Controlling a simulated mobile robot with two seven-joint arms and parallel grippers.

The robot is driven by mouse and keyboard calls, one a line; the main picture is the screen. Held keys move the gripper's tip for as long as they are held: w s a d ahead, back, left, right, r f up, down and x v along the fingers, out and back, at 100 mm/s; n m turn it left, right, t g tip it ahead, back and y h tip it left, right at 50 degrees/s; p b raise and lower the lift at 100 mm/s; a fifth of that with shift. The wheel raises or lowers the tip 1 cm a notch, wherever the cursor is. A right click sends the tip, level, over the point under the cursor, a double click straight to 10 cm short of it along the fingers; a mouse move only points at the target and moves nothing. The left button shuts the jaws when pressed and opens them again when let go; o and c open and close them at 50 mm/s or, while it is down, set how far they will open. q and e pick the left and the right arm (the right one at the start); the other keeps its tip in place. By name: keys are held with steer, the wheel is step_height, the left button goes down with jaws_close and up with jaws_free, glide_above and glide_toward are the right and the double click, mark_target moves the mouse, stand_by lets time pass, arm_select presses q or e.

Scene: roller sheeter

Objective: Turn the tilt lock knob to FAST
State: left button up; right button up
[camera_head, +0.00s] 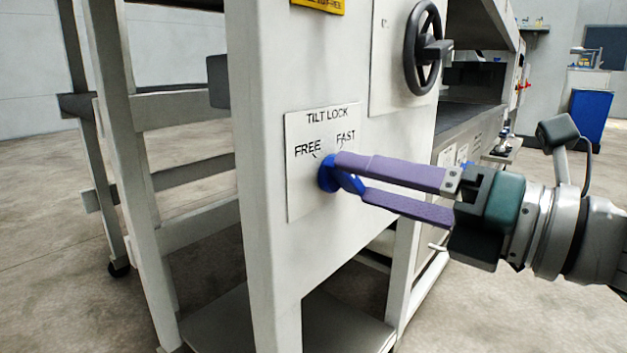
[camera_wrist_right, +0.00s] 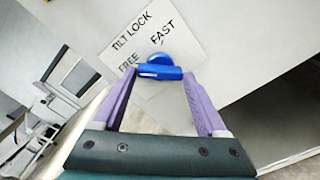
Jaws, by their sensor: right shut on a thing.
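The tilt lock knob (camera_head: 327,174) is blue and sits on a white plate (camera_head: 305,196) marked TILT LOCK, with FREE at the left and FAST at the right. My right gripper (camera_head: 345,177) reaches in from the right and is shut on the knob's grip bar. In the right wrist view the purple fingers (camera_wrist_right: 158,78) lie on either side of the blue knob (camera_wrist_right: 160,61). A pale mark shows on the bar, but I cannot tell which word the knob points to. My left gripper is not in view.
The plate is on a white machine post (camera_head: 262,120). A black handwheel (camera_head: 424,48) stands out above my right gripper. Open frame bars (camera_head: 185,103) are at the left. A blue bin (camera_head: 588,118) is far off at the right. The floor at the left is clear.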

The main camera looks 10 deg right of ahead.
steer(key=shift+c, duration=1.3)
steer(key=m+p, duration=0.9)
steer(key=m, duration=0.5)
steer(key=shift+r+p, duration=0.1)
steer(key=shift+p, duration=0.2)
steer(key=shift+m+p, duration=0.65)
steer(key=shift+m, duration=1.35)
